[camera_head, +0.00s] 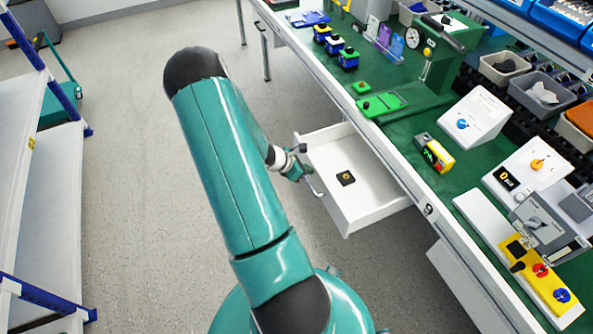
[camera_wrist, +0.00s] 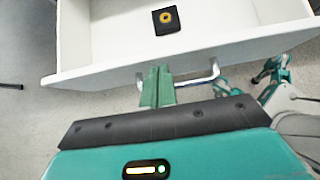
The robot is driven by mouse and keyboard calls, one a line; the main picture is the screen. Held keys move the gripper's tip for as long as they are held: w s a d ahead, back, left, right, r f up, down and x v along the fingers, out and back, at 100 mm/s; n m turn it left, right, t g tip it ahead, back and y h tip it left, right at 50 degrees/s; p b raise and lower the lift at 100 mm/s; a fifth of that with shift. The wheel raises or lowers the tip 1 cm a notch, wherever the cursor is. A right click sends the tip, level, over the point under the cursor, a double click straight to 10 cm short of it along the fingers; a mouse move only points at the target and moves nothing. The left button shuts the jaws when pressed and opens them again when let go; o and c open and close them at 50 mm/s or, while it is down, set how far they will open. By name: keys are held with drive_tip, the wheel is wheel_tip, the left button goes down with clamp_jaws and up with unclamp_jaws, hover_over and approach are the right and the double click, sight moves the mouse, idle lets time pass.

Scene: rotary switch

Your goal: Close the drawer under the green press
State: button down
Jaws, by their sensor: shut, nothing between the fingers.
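The white drawer (camera_head: 365,200) under the green press (camera_head: 437,62) is pulled well out from the bench. A black block with a yellow ring (camera_head: 345,178) lies inside it; the block also shows in the wrist view (camera_wrist: 166,20). My gripper (camera_head: 304,172) is at the outer side of the drawer front. In the wrist view its green fingers (camera_wrist: 157,86) are shut and empty. They overlap the left part of the metal bar handle (camera_wrist: 196,81) on the drawer front (camera_wrist: 95,78). I cannot tell whether they touch the handle or the front.
The green-topped bench (camera_head: 395,140) carries switch boxes, a yellow meter (camera_head: 434,153) and grey bins (camera_head: 541,95). A white shelf rack (camera_head: 40,190) with blue posts stands at the left.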

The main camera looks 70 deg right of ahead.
drive_tip(key=shift+s+d, duration=0.2)
drive_tip(key=shift+d, duration=0.05)
drive_tip(key=s+d, duration=1.2)
drive_tip(key=d, duration=0.1)
drive_tip(key=shift+d, duration=0.35)
